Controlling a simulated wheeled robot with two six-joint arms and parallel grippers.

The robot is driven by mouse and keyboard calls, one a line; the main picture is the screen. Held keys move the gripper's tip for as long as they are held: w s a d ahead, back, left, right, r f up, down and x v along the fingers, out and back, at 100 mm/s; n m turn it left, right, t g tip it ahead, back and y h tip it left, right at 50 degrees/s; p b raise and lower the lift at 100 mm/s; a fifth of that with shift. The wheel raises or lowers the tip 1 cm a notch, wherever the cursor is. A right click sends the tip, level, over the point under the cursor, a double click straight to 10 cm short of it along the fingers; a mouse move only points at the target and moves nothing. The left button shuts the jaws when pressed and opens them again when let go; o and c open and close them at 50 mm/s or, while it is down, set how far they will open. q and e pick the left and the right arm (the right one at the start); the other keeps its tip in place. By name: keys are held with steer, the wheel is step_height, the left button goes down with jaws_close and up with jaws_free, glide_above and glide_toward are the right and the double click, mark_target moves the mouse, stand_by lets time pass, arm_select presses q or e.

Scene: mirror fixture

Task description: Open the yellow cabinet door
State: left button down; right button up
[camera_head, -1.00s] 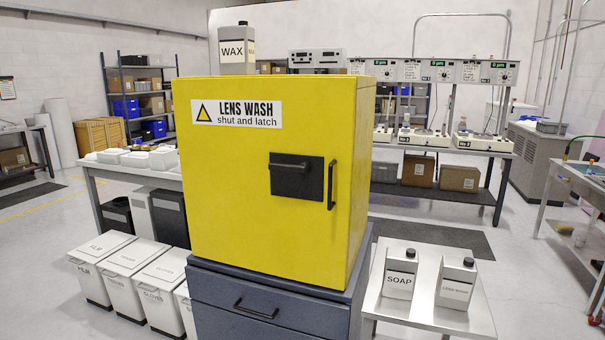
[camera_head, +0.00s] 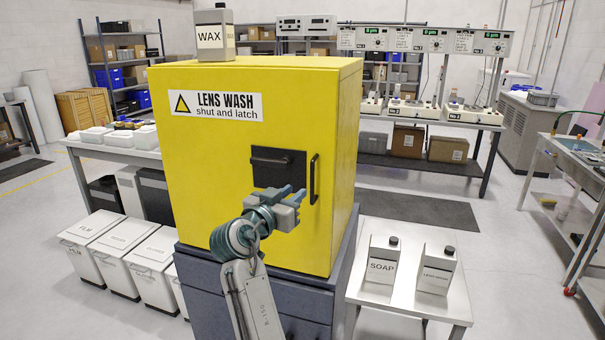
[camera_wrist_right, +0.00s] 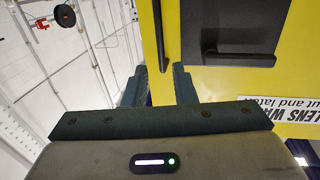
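The yellow cabinet (camera_head: 230,150) stands on a dark blue drawer unit, and its front door is shut. The door bears a black vertical pull handle (camera_head: 313,179) near its right edge and a black latch plate with a lever (camera_head: 272,160) to its left. My right gripper (camera_head: 292,193) is in front of the door, by the lower end of the pull handle. In the right wrist view my gripper (camera_wrist_right: 160,82) is open and empty. Beyond its fingertips are the pull handle (camera_wrist_right: 164,28) and the latch lever (camera_wrist_right: 238,58). My left gripper is not in view.
A wax bottle (camera_head: 215,33) stands on top of the cabinet. A metal table (camera_head: 405,302) at the right holds a soap bottle (camera_head: 381,262) and a lens wash bottle (camera_head: 436,270). White bins (camera_head: 95,240) stand at the left.

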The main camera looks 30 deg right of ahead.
mark_target(312, 178)
steer(key=p+x, duration=0.4)
steer(key=x, duration=0.5)
steer(key=shift+w+d, duration=0.1)
steer(key=shift+d, duration=0.05)
steer(key=shift+w+d+f+p, duration=0.15)
steer(key=shift+w+d+p, duration=0.2)
steer(key=shift+d, duration=0.1)
jaws_close()
